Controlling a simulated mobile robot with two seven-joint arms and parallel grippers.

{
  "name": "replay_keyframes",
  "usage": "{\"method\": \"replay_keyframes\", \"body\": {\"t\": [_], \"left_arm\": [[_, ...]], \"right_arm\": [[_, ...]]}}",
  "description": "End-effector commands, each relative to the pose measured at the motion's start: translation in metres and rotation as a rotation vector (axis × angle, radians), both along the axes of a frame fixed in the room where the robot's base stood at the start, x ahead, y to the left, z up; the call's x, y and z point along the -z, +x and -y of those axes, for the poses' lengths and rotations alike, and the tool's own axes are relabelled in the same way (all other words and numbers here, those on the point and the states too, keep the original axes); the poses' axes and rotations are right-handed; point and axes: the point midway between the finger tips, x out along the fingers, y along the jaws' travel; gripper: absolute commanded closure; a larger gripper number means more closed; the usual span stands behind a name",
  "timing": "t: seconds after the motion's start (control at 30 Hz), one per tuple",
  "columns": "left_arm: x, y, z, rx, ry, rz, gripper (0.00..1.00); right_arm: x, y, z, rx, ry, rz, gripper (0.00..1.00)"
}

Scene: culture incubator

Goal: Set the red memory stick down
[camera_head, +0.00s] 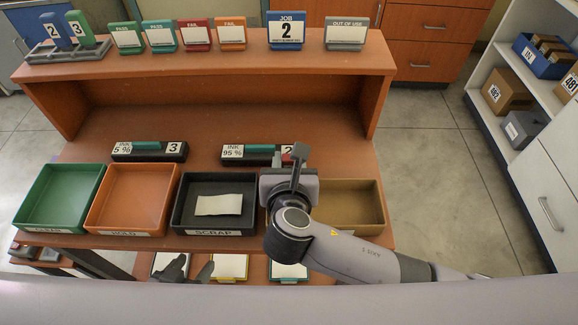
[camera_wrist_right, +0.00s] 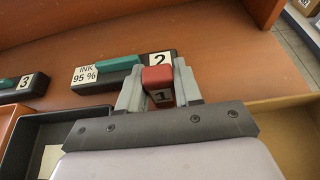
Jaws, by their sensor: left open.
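The red memory stick (camera_wrist_right: 157,78), marked 1, is between the fingers of my right gripper (camera_wrist_right: 158,88) in the right wrist view. The gripper is shut on it. In the head view my right gripper (camera_head: 296,162) is over the desk's front part, at the right end of the ink 95 % block, and mostly hides the stick. I cannot tell whether the stick touches the desk. My left gripper (camera_head: 186,270) is low in the head view, dark, with its fingers apart and empty, in front of the scrap tray.
The ink 95 % block (camera_head: 247,153) marked 2 and ink 5 % block (camera_head: 149,151) marked 3 lie behind the trays. Green (camera_head: 60,168), orange (camera_head: 103,190), dark scrap (camera_head: 181,213) and brown (camera_head: 372,206) trays line the front. The desk (camera_head: 335,160) right of my gripper is bare.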

Motion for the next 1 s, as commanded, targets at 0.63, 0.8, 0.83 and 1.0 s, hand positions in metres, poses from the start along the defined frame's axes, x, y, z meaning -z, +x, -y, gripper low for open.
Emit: {"method": "replay_keyframes", "body": {"t": [0.63,0.8,0.83,1.0], "left_arm": [[-0.012,0.001,0.000,0.001,0.000,0.003,0.41],[-0.017,0.001,0.000,0.001,0.000,0.004,0.41],[-0.018,0.001,0.000,0.001,0.000,0.004,0.41],[-0.020,0.002,0.000,0.001,0.000,0.004,0.41]], "right_arm": [[-0.047,0.000,-0.001,0.000,0.004,0.003,0.95],[-0.079,0.000,0.000,-0.001,0.003,0.002,0.95],[-0.084,0.000,0.000,0.000,0.003,0.003,0.95],[-0.099,0.000,0.000,0.000,0.002,0.000,0.95]]}}
